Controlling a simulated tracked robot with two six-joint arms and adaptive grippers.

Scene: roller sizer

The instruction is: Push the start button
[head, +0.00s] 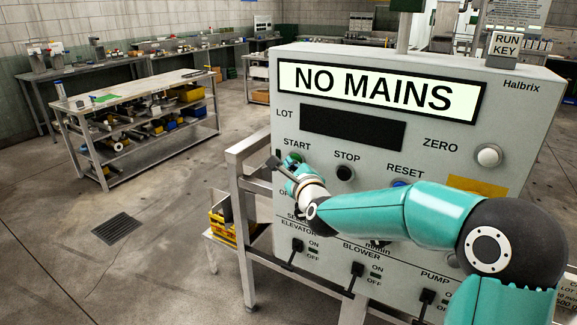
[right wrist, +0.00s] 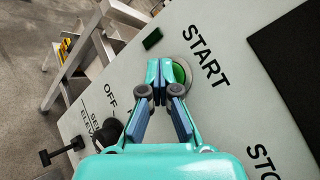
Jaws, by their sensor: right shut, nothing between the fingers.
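The start button is a green round button in a pale ring below the word START on the grey panel; it shows in the right wrist view (right wrist: 180,72) and, partly covered, in the head view (head: 297,156). My right gripper (right wrist: 158,72) is shut and empty. In the right wrist view its fingertips lie over the left part of the button; I cannot tell whether they touch it. In the head view my right gripper (head: 290,170) is at the button, partly hidden by my wrist. My left gripper is not in view.
The display (head: 378,90) reads NO MAINS. A black stop button (head: 345,173), a blue reset button (head: 401,183) and a white zero knob (head: 489,156) are on the panel. Black levers such as the elevator lever (head: 297,246) stick out below. Open floor lies left of the machine.

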